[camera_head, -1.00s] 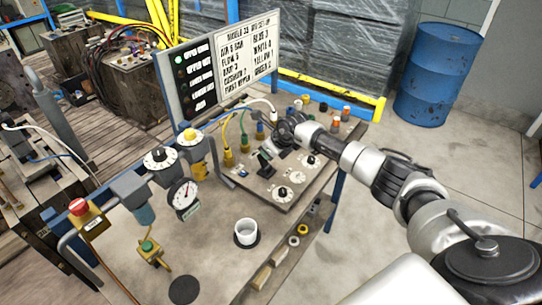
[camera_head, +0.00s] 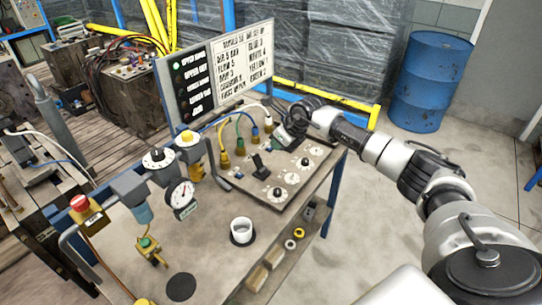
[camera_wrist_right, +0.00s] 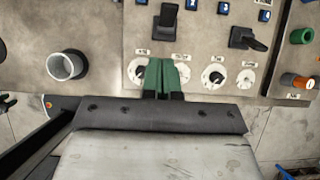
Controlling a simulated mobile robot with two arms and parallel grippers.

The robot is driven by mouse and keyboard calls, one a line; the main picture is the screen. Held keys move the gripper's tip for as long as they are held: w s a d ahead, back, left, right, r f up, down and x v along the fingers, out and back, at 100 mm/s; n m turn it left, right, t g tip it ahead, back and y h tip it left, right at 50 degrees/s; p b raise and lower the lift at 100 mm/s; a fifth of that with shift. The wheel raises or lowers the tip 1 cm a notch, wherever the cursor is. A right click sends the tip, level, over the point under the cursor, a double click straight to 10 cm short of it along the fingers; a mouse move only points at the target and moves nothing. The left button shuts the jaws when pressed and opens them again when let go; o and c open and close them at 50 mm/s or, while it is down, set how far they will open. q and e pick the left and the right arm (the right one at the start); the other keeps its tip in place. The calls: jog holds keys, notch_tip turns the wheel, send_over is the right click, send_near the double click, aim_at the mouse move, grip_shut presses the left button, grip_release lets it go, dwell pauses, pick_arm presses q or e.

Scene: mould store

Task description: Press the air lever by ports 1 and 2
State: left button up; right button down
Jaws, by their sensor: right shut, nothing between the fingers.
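My right gripper (camera_head: 290,136) hangs over the back right part of the control panel (camera_head: 246,190) in the head view. In the right wrist view its green fingers (camera_wrist_right: 165,78) are shut together with nothing between them, over the row of dials. A black lever (camera_head: 258,163) stands on the panel, left of the gripper; it also shows in the right wrist view (camera_wrist_right: 167,16). A second black lever (camera_wrist_right: 246,38) shows further right there, apart from the fingers; in the head view the gripper largely hides it. The port numbers are too small to read. My left gripper is out of view.
White dials (camera_head: 277,193) line the panel's front. Coloured hose plugs (camera_head: 240,146) stand behind the levers. A sign board (camera_head: 216,70) rises at the back. A white cup (camera_head: 241,229), a gauge (camera_head: 181,195) and a red stop button (camera_head: 80,203) occupy the bench.

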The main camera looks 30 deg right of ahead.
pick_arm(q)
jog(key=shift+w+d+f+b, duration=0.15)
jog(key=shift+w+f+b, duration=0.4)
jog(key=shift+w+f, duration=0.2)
pick_arm(e)
jog(key=shift+s+d+r, duration=0.1)
jog(key=shift+d+r, duration=0.15)
jog(key=shift+r, duration=0.7)
jog(key=shift+s+d+r, duration=0.1)
jog(key=shift+d+r, duration=0.15)
jog(key=shift+r, duration=0.65)
